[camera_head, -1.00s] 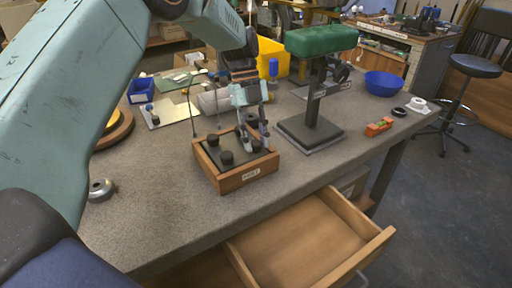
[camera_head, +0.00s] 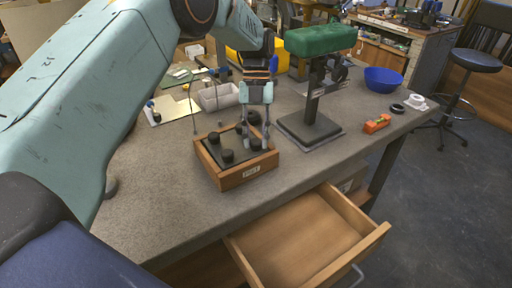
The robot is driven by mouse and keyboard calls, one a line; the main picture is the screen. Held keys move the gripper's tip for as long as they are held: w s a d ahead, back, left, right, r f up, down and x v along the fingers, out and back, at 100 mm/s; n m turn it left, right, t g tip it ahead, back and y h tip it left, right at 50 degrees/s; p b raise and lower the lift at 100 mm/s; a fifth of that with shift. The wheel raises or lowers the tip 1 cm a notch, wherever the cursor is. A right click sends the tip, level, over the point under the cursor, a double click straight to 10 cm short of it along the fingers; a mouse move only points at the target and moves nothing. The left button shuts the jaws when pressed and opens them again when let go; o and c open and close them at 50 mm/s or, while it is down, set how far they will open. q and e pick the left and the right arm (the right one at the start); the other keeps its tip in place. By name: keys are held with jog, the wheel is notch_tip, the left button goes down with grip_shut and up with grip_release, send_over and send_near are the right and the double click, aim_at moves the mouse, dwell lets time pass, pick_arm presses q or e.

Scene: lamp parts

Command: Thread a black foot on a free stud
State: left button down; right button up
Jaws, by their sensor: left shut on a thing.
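A wooden tray (camera_head: 243,174) with a label on its front stands on the bench and holds several short black feet, one of them a black foot (camera_head: 228,156) near its front. My left gripper (camera_head: 257,146) points down into the right part of the tray. Its fingers are closed about another black foot (camera_head: 255,144), which is partly hidden between the fingertips and still low in the tray. Thin upright rods, one of them a rod (camera_head: 193,108), stand behind the tray; I cannot tell whether they are studs. My right gripper is not in view.
A stand with a green padded top (camera_head: 320,39) rises right of the tray. An orange level (camera_head: 377,124) and a blue bowl (camera_head: 383,79) are at the right. A drawer (camera_head: 308,240) hangs open in front. The bench's left front is clear.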

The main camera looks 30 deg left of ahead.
pick_arm(q)
jog(key=shift+s+f+m+y+p, duration=0.2)
jog(key=shift+m+y+p, duration=0.1)
jog(key=shift+m+p, duration=0.35)
jog(key=shift+f+m+b, duration=0.15)
jog(key=shift+m+b, duration=0.1)
jog(key=shift+b, duration=0.2)
jog(key=shift+w+m+b, duration=0.3)
jog(key=shift+b, duration=3.3)
jog(key=shift+s+b, duration=0.15)
jog(key=shift+b, duration=2.15)
jog(key=c, duration=1.2)
grip_release()
jog(key=shift+o, duration=0.2)
jog(key=shift+r, duration=0.2)
